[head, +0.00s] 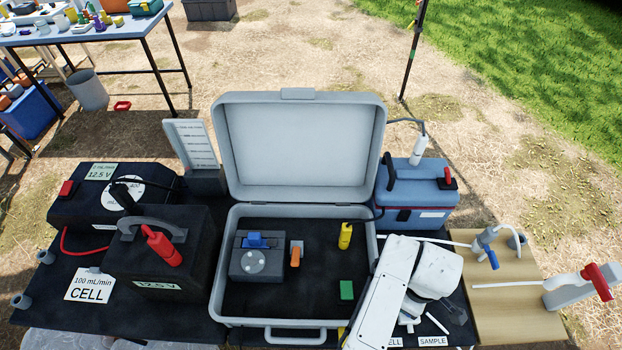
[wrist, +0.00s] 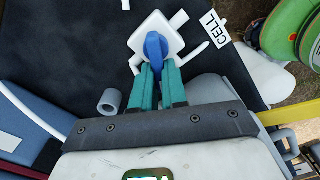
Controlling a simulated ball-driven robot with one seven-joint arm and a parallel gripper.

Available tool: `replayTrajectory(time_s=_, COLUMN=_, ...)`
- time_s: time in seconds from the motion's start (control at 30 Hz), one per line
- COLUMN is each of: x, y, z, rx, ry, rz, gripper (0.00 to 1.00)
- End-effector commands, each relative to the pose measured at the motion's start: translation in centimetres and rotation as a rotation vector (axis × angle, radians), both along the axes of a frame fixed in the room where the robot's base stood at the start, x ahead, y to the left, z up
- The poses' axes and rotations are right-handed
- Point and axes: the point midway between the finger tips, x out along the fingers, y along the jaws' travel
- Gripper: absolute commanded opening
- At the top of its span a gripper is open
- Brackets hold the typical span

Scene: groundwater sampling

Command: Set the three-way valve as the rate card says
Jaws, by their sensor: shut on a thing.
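The three-way valve shows in the wrist view as a white square body (wrist: 172,26) with a blue handle (wrist: 155,45) and white tube stubs. My gripper (wrist: 158,76) has its teal fingers closed on the handle. The handle lies roughly up and down in that view. A CELL label (wrist: 216,29) lies beside one stub. The rate card (head: 90,286) at the front left reads "100 mL/min CELL". In the head view my arm hides most of the valve; a SAMPLE label (head: 433,341) shows at the front edge.
An open grey case (head: 218,270) stands left of my arm. A blue box (head: 417,195) is behind it. A wooden board (head: 520,318) on the right carries a blue-handled valve (head: 487,245), with a red-handled tap (head: 595,278) near its edge. A grey ring (wrist: 110,101) lies near my fingers.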

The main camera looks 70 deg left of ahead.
Motion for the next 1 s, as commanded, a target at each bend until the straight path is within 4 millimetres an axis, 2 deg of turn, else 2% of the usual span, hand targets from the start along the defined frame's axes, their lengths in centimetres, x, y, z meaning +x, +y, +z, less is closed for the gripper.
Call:
replayTrajectory(time_s=0.27, x=0.01, y=-0.11, z=0.07, rx=-0.002, ry=0.000, rz=0.007, gripper=0.00)
replayTrajectory(time_s=0.37, x=-0.10, y=-0.34, z=0.36, rx=-0.004, ry=0.000, rz=0.089, gripper=0.00)
replayTrajectory(time_s=0.6, x=-0.51, y=-0.99, z=0.28, rx=-0.004, ry=0.001, rz=0.412, gripper=0.00)
replayTrajectory(time_s=0.7, x=-0.63, y=-1.06, z=0.10, rx=-0.002, ry=0.001, rz=0.480, gripper=0.00)
replayTrajectory(time_s=1.0, x=-0.67, y=-1.00, z=0.00, rx=-0.002, ry=0.001, rz=0.499, gripper=0.00)
